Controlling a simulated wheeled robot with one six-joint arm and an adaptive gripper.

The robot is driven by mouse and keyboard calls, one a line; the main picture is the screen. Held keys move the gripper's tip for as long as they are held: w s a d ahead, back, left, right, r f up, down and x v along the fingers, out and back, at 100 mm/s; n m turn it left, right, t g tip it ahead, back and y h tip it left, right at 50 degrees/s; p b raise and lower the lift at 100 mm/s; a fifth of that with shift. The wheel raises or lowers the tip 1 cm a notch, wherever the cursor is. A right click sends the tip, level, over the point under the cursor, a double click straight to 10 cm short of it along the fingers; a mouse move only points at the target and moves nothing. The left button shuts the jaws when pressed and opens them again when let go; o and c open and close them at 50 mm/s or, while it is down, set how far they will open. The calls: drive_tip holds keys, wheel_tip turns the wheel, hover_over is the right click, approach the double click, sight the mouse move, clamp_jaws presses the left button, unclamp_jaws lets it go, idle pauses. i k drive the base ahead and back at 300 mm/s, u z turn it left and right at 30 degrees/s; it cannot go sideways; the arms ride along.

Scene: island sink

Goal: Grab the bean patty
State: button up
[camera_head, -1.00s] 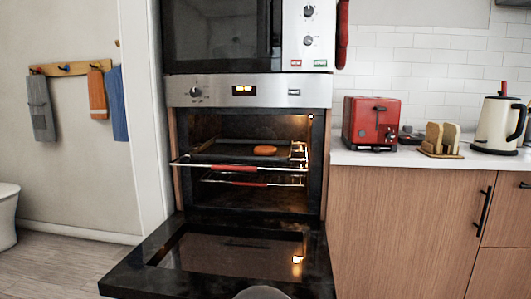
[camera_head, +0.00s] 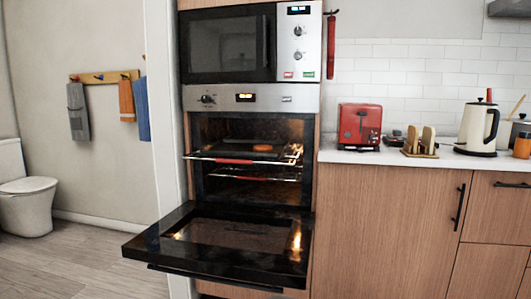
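The bean patty (camera_head: 262,148), a small orange-brown disc, lies on a dark tray (camera_head: 228,150) on the upper rack inside the open oven (camera_head: 250,200). The oven door (camera_head: 222,243) is folded down and sticks out toward me. My gripper is not in view.
The upper rack has a red front bar (camera_head: 234,161), and a second rack (camera_head: 250,176) sits below it. A microwave (camera_head: 225,45) is above the oven. A red toaster (camera_head: 359,126), a toast rack and a kettle (camera_head: 477,127) stand on the right counter. Floor shows at left.

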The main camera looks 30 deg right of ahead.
sight(261, 148)
drive_tip(key=u, duration=0.5)
drive_tip(key=i, duration=1.25)
drive_tip(key=z, duration=0.35)
